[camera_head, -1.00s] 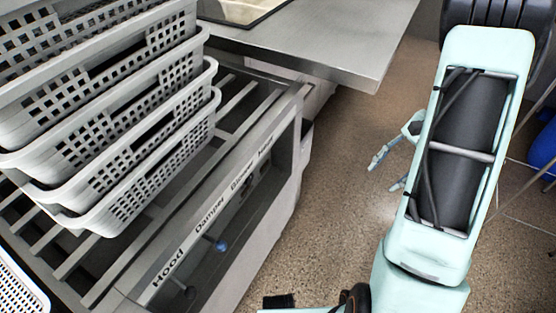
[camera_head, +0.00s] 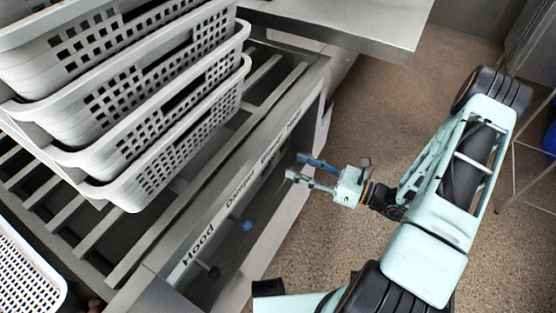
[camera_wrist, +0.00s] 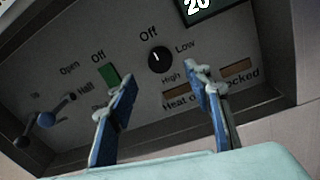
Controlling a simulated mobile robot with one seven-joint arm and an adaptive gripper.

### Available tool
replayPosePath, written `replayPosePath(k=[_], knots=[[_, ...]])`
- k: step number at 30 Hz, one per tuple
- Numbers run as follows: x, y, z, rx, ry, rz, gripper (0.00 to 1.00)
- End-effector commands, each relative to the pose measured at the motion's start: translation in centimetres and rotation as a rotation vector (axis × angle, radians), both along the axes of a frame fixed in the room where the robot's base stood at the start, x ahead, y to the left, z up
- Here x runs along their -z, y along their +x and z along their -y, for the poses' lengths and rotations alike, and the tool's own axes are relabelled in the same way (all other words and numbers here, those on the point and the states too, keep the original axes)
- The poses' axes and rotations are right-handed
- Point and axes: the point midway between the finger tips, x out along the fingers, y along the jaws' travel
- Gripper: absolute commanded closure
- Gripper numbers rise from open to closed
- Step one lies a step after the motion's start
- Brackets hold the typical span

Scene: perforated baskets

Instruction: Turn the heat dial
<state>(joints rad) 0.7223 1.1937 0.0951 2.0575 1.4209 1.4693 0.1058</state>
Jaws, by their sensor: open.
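The heat dial (camera_wrist: 160,59) is a round black knob with a white mark on the control panel in the wrist view. "Off", "Low" and "High" are printed around it. Its white mark points up toward "Off". My gripper (camera_wrist: 165,95) is open and empty, its two blue-backed fingers spread below and on either side of the dial, apart from it in the picture. In the head view my gripper (camera_head: 296,168) points left at the front of the counter, near its labelled edge. The dial cannot be made out there.
Left of the dial are a green switch (camera_wrist: 110,76) and levers (camera_wrist: 50,115); a display (camera_wrist: 208,8) is above right. Stacked grey perforated baskets (camera_head: 150,165) stand on the slatted counter. A blue-tipped lever (camera_head: 246,225) sticks out of the front.

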Motion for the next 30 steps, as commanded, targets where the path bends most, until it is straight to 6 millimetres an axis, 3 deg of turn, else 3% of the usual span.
replayPosePath(k=[3,9,22,30], knots=[[0.1,1.1,-2.2,-0.004,0.0,0.001,0.54],[0.1,2.6,-4.7,-0.004,-0.002,0.003,0.54],[0.0,3.3,-5.7,-0.002,-0.004,0.001,0.54],[0.0,3.3,-5.7,-0.002,-0.004,0.001,0.82]])
